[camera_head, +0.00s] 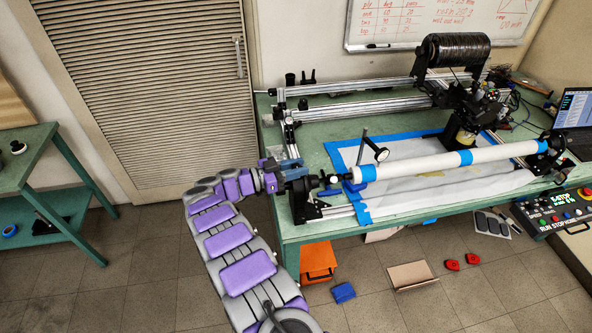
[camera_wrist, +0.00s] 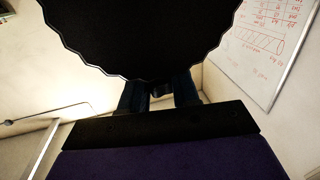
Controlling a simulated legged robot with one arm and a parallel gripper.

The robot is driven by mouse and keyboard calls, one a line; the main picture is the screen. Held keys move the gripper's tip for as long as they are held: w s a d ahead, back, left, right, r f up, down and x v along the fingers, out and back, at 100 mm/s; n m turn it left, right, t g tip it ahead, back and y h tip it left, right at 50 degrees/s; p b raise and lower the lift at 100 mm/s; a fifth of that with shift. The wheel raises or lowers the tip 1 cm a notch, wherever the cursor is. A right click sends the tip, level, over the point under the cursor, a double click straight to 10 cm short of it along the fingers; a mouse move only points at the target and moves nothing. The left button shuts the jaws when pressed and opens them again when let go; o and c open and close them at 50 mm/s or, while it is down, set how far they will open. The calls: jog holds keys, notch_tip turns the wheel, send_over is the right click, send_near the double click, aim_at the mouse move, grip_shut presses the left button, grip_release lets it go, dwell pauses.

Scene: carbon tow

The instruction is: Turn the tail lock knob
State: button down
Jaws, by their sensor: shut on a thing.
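The tail lock knob (camera_wrist: 140,35) fills the upper middle of the wrist view as a large black disc with a scalloped rim. My gripper (camera_head: 288,167) is at the black tailstock (camera_head: 305,200), at the left end of the winding machine, and is shut on the knob. In the wrist view, the dark fingers of my gripper (camera_wrist: 160,95) reach up to the knob's lower edge, and their tips are hidden behind it. In the head view the knob is small and largely covered by my gripper.
A white tube (camera_head: 420,166) with blue tape runs right from the tailstock above the green table (camera_head: 340,232). A black spool (camera_head: 455,50) stands at the back. A control box (camera_head: 560,212) and a laptop (camera_head: 576,108) are at the right.

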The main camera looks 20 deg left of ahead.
jog(key=shift+w+a+r+m+g+h+b, duration=0.15)
jog(key=shift+r+m+g+h+b, duration=0.3)
jog(key=shift+m+g+h+b, duration=0.5)
jog(key=shift+r+g+b, duration=0.1)
jog(key=shift+g+b, duration=0.15)
jog(key=shift+b, duration=0.1)
dwell(0.5)
jog(key=c, duration=1.2)
grip_release()
jog(key=shift+w+a, duration=0.1)
jog(key=o, duration=0.4)
jog(key=shift+w+a+f, duration=0.1)
jog(key=shift+a+f, duration=0.1)
jog(key=shift+a, duration=0.05)
jog(key=shift+c, duration=0.2)
jog(key=shift+d, duration=0.15)
